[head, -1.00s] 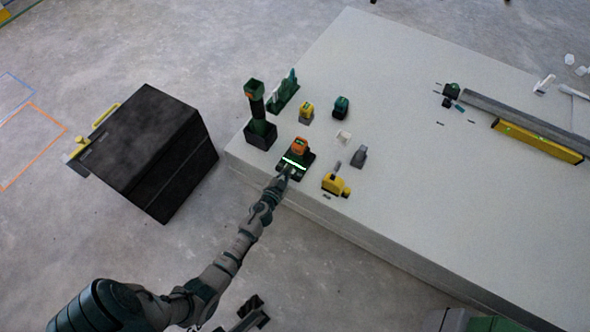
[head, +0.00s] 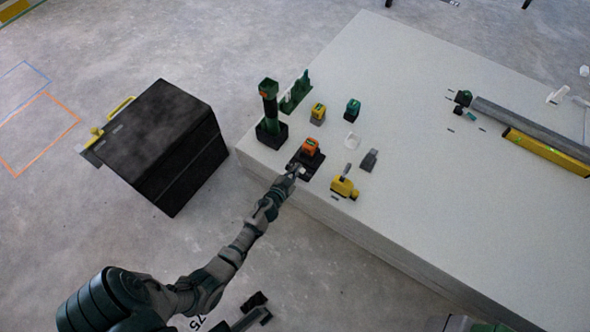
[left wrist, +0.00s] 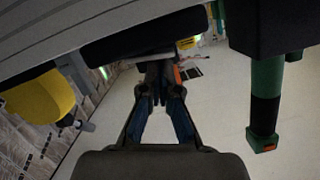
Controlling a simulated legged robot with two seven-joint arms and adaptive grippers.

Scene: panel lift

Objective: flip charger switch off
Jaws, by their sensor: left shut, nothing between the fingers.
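The charger (head: 312,167) is a dark block near the left corner of the pale table, with an orange battery (head: 309,147) seated on it. No lit green strip shows on it now. My left gripper (head: 294,171) is shut and empty at the charger's front edge, partly covering it. The switch itself is too small or hidden to make out. In the left wrist view my closed fingers (left wrist: 160,78) point at the dark charger body (left wrist: 125,42); I cannot tell whether they touch.
A green-black upright tool (head: 270,105) stands in a dark base left of the charger. A yellow tool (head: 343,187) and a grey block (head: 369,160) stand to its right. A black box (head: 160,145) stands on the floor left of the table (head: 440,200). The table's middle is clear.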

